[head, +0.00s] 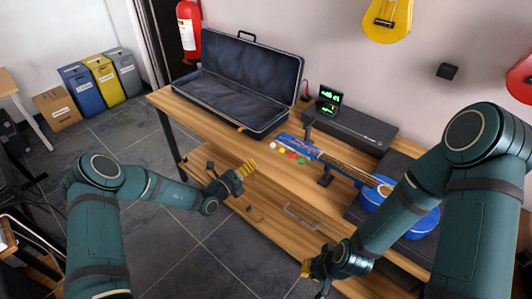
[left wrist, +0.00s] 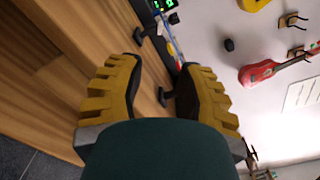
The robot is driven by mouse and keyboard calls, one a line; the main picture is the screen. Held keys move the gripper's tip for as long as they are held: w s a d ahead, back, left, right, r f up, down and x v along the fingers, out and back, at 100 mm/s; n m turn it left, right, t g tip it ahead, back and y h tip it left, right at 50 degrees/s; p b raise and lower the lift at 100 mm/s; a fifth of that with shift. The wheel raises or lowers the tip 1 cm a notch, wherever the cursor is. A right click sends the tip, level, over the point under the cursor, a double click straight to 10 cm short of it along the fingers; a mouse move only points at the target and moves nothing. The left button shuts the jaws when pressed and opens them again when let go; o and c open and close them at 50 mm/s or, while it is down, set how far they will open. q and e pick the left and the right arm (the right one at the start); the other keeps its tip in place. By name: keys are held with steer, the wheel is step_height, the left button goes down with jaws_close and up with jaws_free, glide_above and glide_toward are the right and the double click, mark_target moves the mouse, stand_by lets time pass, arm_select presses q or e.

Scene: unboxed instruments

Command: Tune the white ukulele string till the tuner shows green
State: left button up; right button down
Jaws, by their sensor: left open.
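A blue ukulele (head: 335,165) lies on the wooden table, its headstock (head: 297,145) to the left and its blue body at the right. Coloured pegs, yellow, white (head: 281,150), red and green, line the headstock's front side. A small tuner screen (head: 329,96) behind it shows green marks, too small to read. My left gripper (head: 246,169) is open and empty in front of the table, left of the pegs and apart from them. In the left wrist view its yellow fingers (left wrist: 158,82) are spread, with part of the ukulele beyond. My right gripper (head: 309,268) is low by the table front, its jaws unclear.
An open dark case (head: 240,80) stands on the table's left part. A dark flat box (head: 350,127) lies behind the ukulele. Black stands (head: 326,177) hold the neck.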

mark_target(272, 146)
arm_select(q)
steer(key=b+x, duration=0.2)
steer(key=x, duration=1.1)
steer(key=shift+w, duration=0.3)
steer(key=shift+c, duration=0.3)
jaws_close()
